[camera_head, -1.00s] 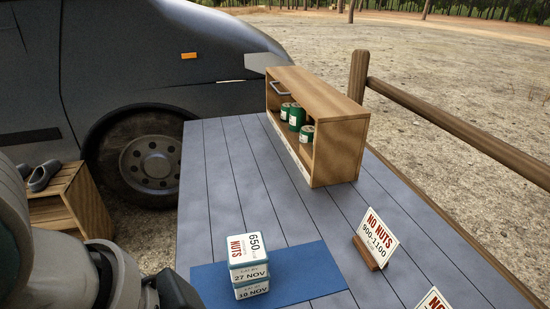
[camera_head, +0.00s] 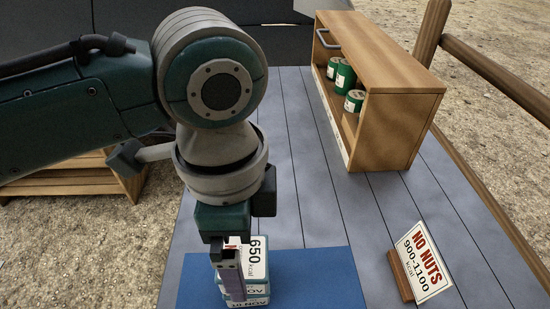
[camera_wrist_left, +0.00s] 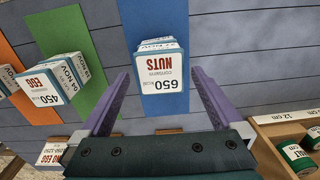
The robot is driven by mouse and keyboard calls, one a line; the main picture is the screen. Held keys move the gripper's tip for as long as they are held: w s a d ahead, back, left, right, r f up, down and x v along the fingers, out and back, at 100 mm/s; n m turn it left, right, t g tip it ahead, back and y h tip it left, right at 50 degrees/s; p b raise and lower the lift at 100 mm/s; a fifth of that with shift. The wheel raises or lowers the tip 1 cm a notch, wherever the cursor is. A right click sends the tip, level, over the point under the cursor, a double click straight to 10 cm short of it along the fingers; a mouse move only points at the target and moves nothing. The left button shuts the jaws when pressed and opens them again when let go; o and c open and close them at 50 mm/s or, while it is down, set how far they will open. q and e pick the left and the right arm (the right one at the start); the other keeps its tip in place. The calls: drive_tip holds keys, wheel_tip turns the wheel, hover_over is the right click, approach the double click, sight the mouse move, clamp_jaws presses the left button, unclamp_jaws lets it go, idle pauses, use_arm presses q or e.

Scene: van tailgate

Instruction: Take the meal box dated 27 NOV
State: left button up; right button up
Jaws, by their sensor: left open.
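A stack of two white-and-teal meal boxes stands on a blue mat (camera_head: 310,275). The upper box (camera_head: 258,258) has a top marked 650 kcal, contains NUTS; it also shows upside down in the left wrist view (camera_wrist_left: 162,75). Its date, 27 NOV, read in the earlier head view, is mostly hidden now. The lower box (camera_head: 256,300) appears to read 10 NOV. My left gripper (camera_head: 234,285) points down at the stack, open and empty. In the left wrist view its fingers (camera_wrist_left: 160,88) lie either side of the upper box; I cannot tell how far down they reach.
A wooden shelf box (camera_head: 390,105) with green cans stands behind right. A NO NUTS 900-1100 sign (camera_head: 422,262) is right of the mat. The left wrist view shows a green mat (camera_wrist_left: 75,45), an orange mat (camera_wrist_left: 15,60) and a 450 EGG box (camera_wrist_left: 45,85).

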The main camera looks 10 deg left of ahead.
sight(242, 257)
use_arm(q)
wheel_tip(242, 257, down, 3)
drive_tip(key=shift+f+b, duration=0.15)
drive_tip(key=shift+b, duration=0.15)
drive_tip(key=c, duration=1.4)
drive_tip(key=shift+r, duration=0.2)
